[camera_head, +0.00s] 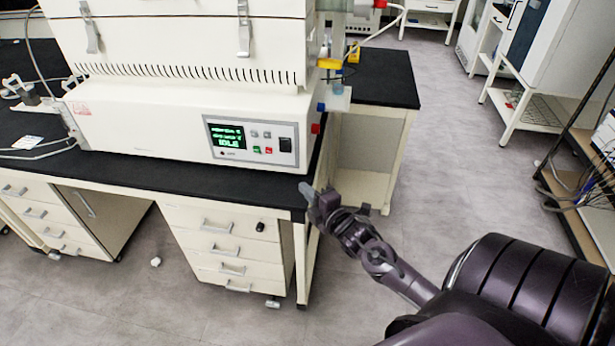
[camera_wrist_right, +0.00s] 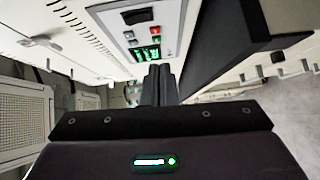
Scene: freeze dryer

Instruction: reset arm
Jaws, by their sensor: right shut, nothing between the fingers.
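My right arm comes in from the lower right in the head view. My right gripper (camera_head: 309,193) is shut and empty, in front of the right front corner of the black bench top (camera_head: 180,176). In the right wrist view the shut fingers of the right gripper (camera_wrist_right: 158,72) point toward the freeze dryer's control panel (camera_wrist_right: 146,38). The white freeze dryer (camera_head: 140,125) stands on the bench, and its panel (camera_head: 252,139) has a lit green display reading IDLE. My left gripper is not in view.
White drawers (camera_head: 225,245) are under the bench, to the left of my right gripper. A second black-topped table (camera_head: 385,78) stands behind. White shelving (camera_head: 545,105) and a rack with cables (camera_head: 580,190) are at the right. The grey floor (camera_head: 450,150) between is clear.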

